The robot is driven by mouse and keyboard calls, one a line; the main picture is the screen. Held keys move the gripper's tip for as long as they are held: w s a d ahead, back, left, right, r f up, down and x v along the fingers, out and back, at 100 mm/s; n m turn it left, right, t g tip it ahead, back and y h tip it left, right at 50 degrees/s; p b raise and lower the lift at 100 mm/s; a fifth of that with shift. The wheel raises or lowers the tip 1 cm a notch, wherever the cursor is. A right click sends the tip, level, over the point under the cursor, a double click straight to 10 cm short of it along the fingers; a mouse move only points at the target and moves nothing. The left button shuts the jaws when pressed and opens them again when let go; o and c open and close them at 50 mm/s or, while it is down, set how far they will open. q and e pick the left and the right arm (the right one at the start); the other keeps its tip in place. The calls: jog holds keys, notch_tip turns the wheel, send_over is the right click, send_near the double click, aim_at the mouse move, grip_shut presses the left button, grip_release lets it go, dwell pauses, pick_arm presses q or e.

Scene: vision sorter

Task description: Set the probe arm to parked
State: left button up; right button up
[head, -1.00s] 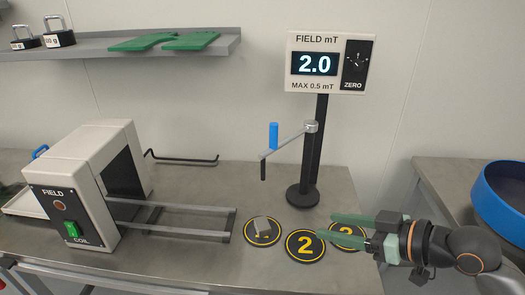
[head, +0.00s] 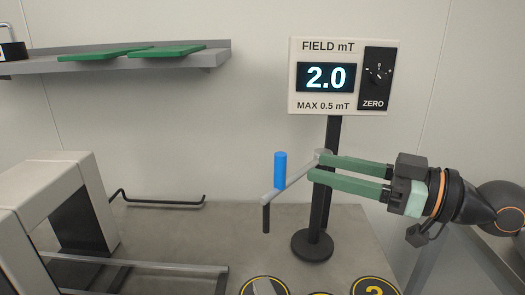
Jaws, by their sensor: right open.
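The probe arm (head: 290,182) is a thin grey bar fixed to the black stand (head: 314,245). It points left and toward me from the post. A blue upright handle (head: 280,169) stands near its free end, and a black probe tip (head: 266,217) hangs below that end. My right gripper (head: 317,168) is open, its two green fingers pointing left. In the picture its fingertips overlap the post and the arm's pivot end, right of the blue handle; I cannot tell whether they touch. My left gripper is not in view.
The field display (head: 326,77) above reads 2.0. The coil housing (head: 50,200) with its rails (head: 150,264) stands at left. A black hooked bar (head: 160,200) is by the wall. Numbered discs (head: 374,287) lie in front of the stand. A shelf (head: 120,64) holds green boards.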

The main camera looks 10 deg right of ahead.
jog(key=p+x, duration=0.5)
jog(key=x, duration=0.6)
jog(key=shift+w+a, duration=0.15)
jog(key=shift+w, duration=0.05)
grip_shut()
dwell(0.5)
dwell(1.0)
